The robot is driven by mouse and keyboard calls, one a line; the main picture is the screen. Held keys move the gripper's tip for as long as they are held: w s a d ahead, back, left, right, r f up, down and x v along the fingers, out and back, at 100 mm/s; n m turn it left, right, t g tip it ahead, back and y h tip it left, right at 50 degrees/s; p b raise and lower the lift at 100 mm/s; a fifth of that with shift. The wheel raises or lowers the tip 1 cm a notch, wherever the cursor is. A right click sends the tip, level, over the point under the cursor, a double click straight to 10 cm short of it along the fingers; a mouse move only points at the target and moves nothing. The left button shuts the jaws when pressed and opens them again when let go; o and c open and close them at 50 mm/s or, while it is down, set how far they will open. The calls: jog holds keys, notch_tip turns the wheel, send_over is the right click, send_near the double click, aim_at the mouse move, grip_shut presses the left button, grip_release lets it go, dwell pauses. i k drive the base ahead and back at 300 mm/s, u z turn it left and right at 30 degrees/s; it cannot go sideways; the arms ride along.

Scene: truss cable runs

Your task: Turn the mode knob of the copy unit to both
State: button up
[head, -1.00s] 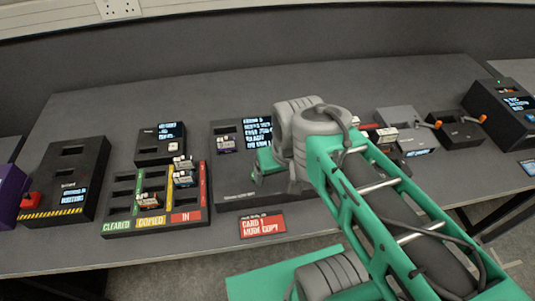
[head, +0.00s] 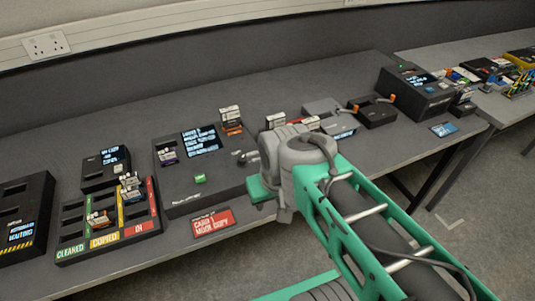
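The copy unit (head: 180,193) is a dark box in the middle of the table, with a lit blue-white display and a green button (head: 200,179). A small dark and grey control, apparently the mode knob (head: 246,157), sits at its right side; its setting is too small to read. A card (head: 167,155) stands in a slot at the unit's left. My gripper (head: 262,192) is just right of the unit's front right corner, below the knob in the picture. My wrist hides most of it, and I cannot tell whether its fingers are apart or touch anything.
A red sign (head: 212,222) is at the table's front edge. A tray with coloured columns (head: 105,238) holds several cards on the left. Boxes with orange levers (head: 373,112) stand to the right.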

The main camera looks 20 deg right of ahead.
aim_at(242, 162)
jog(key=z, duration=0.2)
jog(key=i, duration=0.6)
jog(key=u, duration=0.2)
jog(key=k, duration=1.05)
jog(key=u, duration=1.05)
jog(key=i, duration=0.95)
jog(key=z, duration=0.35)
